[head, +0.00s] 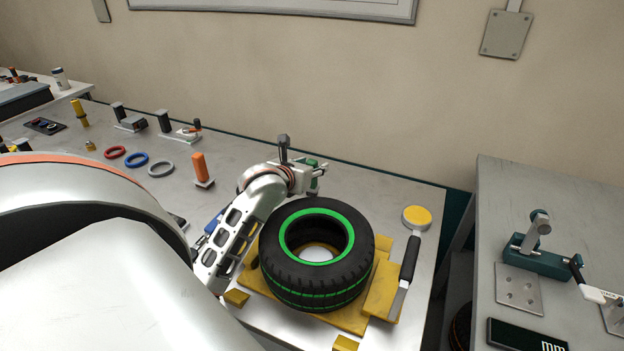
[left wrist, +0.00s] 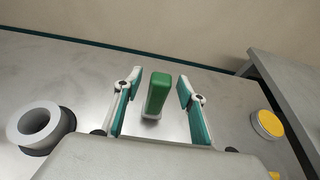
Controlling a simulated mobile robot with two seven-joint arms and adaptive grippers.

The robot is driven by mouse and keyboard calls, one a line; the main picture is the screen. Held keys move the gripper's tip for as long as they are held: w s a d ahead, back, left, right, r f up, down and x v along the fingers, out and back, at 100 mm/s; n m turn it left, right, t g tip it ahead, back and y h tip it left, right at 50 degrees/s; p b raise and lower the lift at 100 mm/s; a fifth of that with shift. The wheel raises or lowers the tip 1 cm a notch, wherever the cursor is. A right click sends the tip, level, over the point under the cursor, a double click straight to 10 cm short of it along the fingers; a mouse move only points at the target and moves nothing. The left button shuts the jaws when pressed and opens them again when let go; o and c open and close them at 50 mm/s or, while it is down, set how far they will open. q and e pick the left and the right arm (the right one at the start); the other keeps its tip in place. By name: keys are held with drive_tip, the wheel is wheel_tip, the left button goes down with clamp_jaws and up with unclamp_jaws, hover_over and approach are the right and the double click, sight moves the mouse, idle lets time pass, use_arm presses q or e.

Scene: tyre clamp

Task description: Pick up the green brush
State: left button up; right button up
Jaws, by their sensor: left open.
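The green brush (left wrist: 158,92) stands upright on the grey bench in the left wrist view, its green handle up and a pale base below. My left gripper (left wrist: 160,97) is open, with one teal-lined finger on each side of the brush and a visible gap to both. In the head view, my left gripper (head: 312,178) is at the bench's back, just behind the tyre, and only a small green part of the brush (head: 312,162) shows there. The rest is hidden by the gripper. My right gripper is not in view.
A black tyre with green stripes (head: 350,277) lies on a yellow fixture (head: 384,285) in front of my left gripper. A round yellow-topped tool (head: 416,217) is to the right. A second bench (head: 510,195) stands right.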

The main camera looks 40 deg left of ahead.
use_arm(q)
drive_tip(key=shift+w+a+f, duration=0.1)
drive_tip(key=shift+w, duration=0.15)
clamp_jaws()
